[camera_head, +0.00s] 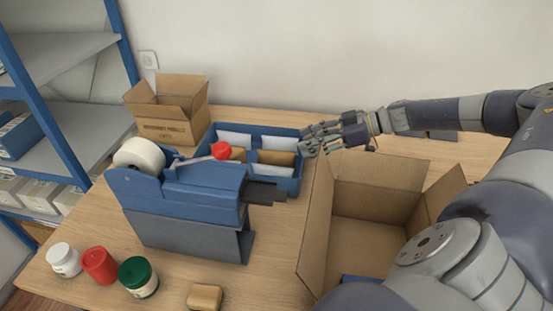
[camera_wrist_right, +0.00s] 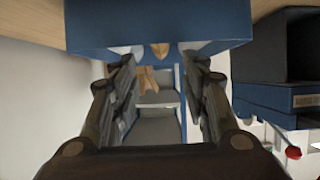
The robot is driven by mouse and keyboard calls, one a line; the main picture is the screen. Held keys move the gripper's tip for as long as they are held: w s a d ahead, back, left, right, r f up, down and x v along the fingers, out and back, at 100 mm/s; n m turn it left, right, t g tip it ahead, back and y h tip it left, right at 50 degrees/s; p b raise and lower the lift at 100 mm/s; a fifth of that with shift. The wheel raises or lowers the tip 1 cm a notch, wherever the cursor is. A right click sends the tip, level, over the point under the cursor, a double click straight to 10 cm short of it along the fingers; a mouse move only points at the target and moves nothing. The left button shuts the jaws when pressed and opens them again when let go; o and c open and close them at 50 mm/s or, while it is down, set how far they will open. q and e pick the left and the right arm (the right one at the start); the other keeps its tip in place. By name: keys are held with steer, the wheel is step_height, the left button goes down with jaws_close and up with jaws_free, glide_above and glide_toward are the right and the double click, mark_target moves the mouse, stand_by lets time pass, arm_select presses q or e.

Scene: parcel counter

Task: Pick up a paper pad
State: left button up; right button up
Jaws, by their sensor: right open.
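A blue divided tray (camera_head: 298,172) stands at the back of the counter with flat white and brown paper pieces in its compartments. A white piece (camera_head: 278,143) and a brown piece (camera_head: 275,158) lie in its right part. I cannot tell which piece is the paper pad. My right gripper (camera_head: 307,142) is open at the tray's right edge, its fingers pointing left. In the right wrist view, the open gripper (camera_wrist_right: 160,62) has the blue tray wall (camera_wrist_right: 160,22) beyond its fingers, with white and brown bits showing between the fingertips. My left gripper is not in view.
A blue tape dispenser (camera_head: 190,185) stands in front of the tray. An open cardboard box (camera_head: 315,225) is below my right arm, and a smaller box (camera_head: 165,130) is at back left. White, red and green jars (camera_head: 100,265) stand front left, near a tan block (camera_head: 204,297).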

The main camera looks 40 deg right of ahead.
mark_target(279, 151)
steer(key=p+x, duration=0.1)
steer(key=x, duration=0.4)
steer(key=shift+w+a, duration=0.1)
steer(key=shift+w, duration=0.1)
steer(key=shift+w+a+f+p, duration=0.3)
steer(key=shift+w+a+p, duration=0.05)
steer(key=shift+p, duration=0.2)
steer(key=p+x, duration=0.1)
steer(key=x, duration=0.2)
steer(key=shift+w+f, duration=0.15)
steer(key=shift+f, duration=0.05)
steer(key=shift+w+a+f, duration=0.25)
steer(key=shift+w+f, duration=0.05)
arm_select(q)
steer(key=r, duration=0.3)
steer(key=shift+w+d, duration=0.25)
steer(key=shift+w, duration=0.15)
arm_select(e)
steer(key=shift+s, duration=0.1)
steer(key=c, duration=0.5)
